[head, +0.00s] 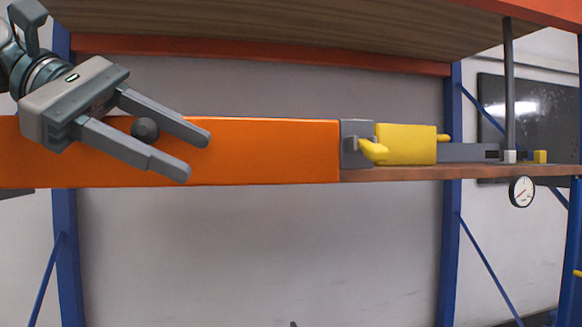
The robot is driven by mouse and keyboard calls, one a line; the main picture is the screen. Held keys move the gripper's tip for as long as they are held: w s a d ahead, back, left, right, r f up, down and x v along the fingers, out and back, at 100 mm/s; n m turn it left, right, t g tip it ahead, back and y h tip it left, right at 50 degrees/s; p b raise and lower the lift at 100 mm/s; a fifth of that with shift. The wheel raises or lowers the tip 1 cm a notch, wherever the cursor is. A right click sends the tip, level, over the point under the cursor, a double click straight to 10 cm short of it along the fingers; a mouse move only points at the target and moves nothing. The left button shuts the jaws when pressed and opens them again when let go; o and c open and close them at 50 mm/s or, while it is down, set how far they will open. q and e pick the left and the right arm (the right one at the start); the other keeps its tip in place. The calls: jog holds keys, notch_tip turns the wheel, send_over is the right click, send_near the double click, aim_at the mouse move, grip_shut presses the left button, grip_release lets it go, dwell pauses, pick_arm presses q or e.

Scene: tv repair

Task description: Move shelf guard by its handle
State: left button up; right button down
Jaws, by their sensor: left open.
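The shelf guard (270,150) is a long orange panel along the front of the shelf, reaching from the left edge to the middle of the view. A dark grey round knob (145,129), which looks like its handle, stands out from the panel's left part. My left gripper (198,155) is open, with its two fingers pointing right across the panel. The knob shows between the fingers, near their base; I cannot tell whether they touch it. My right gripper is not in view.
A grey block (355,150) and a yellow device (405,144) sit at the panel's right end on the brown shelf (460,172). A round gauge (522,191) hangs below the shelf. Blue posts (450,230) stand at both sides. A wooden upper shelf (280,25) is overhead.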

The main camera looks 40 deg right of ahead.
pick_arm(q)
jog(key=p+v, duration=1.1)
jog(key=v, duration=0.6)
jog(key=shift+p, duration=0.35)
jog(key=shift+r, duration=0.2)
dwell(0.3)
jog(key=shift+r, duration=2.45)
jog(key=shift+a, duration=0.1)
jog(key=s+b, duration=1)
jog(key=s, duration=0.6)
